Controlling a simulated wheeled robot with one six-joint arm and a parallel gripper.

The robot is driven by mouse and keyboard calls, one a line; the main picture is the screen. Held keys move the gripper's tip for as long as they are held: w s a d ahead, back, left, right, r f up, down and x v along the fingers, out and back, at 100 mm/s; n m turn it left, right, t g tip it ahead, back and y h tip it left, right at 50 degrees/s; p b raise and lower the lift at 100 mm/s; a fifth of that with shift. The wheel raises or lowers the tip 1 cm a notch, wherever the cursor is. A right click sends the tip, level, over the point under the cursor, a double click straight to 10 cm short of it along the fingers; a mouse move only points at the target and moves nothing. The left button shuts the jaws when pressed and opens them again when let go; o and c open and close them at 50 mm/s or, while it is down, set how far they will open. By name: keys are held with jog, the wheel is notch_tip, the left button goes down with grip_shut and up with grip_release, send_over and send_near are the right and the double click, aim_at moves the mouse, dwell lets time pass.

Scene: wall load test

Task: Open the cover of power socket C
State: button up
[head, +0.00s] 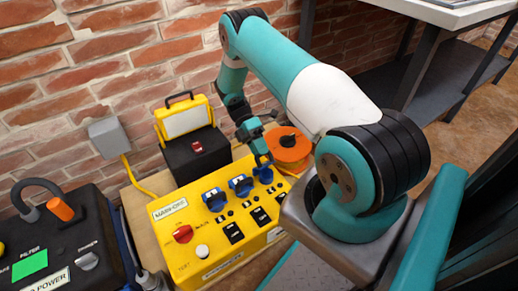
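A yellow power box (222,238) stands on a wooden surface, with a row of three blue socket covers on its top face. The nearest-left cover (214,200) and the middle cover (241,186) look lowered. The far-right cover (264,174) lies right under my gripper (262,160), which partly hides it. I cannot read letters marking the sockets, so which one is C does not show. My gripper points down and is at or just above the far-right cover; contact is too small to tell. Its finger opening is not clear.
An orange cable reel (290,150) stands close behind my gripper. A yellow work lamp (184,120) on a black case is at the back, by the brick wall (90,60). A dark panel (60,245) with a hose is at left. A workbench (440,12) is at right.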

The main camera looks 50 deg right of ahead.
jog(key=shift+o, duration=0.8)
jog(key=shift+r, duration=0.1)
notch_tip(320, 180, up, 20)
jog(key=p, duration=0.8)
